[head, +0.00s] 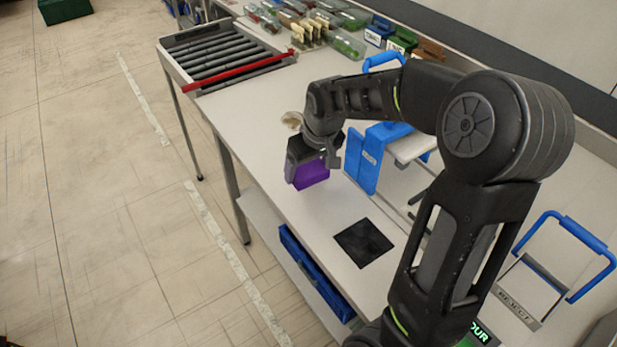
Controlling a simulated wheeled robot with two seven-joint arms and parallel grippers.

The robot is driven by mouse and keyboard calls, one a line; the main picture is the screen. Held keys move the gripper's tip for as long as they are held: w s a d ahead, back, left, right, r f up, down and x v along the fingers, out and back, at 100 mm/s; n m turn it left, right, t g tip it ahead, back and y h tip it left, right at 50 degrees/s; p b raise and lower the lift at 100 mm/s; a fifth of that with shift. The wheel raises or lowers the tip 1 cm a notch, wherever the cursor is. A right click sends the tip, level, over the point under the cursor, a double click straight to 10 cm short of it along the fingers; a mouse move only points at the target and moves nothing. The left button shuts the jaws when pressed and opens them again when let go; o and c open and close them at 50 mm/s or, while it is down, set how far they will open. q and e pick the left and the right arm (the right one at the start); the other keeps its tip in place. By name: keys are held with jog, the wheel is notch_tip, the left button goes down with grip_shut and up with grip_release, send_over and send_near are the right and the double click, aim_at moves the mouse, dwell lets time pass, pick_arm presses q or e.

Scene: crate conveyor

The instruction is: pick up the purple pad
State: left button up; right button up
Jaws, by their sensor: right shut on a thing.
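The purple pad (312,173) is a small purple block in the head view, near the middle of the white table. My right gripper (306,172) is shut on it from above, and its dark fingers hide part of the pad. I cannot tell whether the pad touches the table or hangs just above it. My left gripper is not in view.
A black square (363,242) lies on the table nearer me. A blue stand (370,158) is right of the gripper. A roller conveyor with a red bar (240,73) is at the far left end. Bins (403,40) line the back. A blue crate (315,275) sits below.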

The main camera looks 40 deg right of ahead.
aim_at(308, 170)
notch_tip(308, 170, up, 6)
jog(key=shift+f, duration=0.1)
dwell(0.5)
jog(key=o, duration=0.8)
jog(key=shift+c, duration=0.2)
jog(key=c, duration=0.6)
jog(key=shift+n, duration=0.5)
jog(key=w+a+f, duration=0.1)
jog(key=a, duration=0.4)
jog(key=w+a+f, duration=0.1)
jog(key=w+a, duration=0.1)
jog(key=a, duration=0.4)
jog(key=w+a+f, duration=0.1)
jog(key=a, duration=0.5)
jog(key=shift+w+a+f, duration=0.15)
jog(key=shift+w+f, duration=0.1)
jog(key=shift+w, duration=0.05)
jog(key=shift+c, duration=0.2)
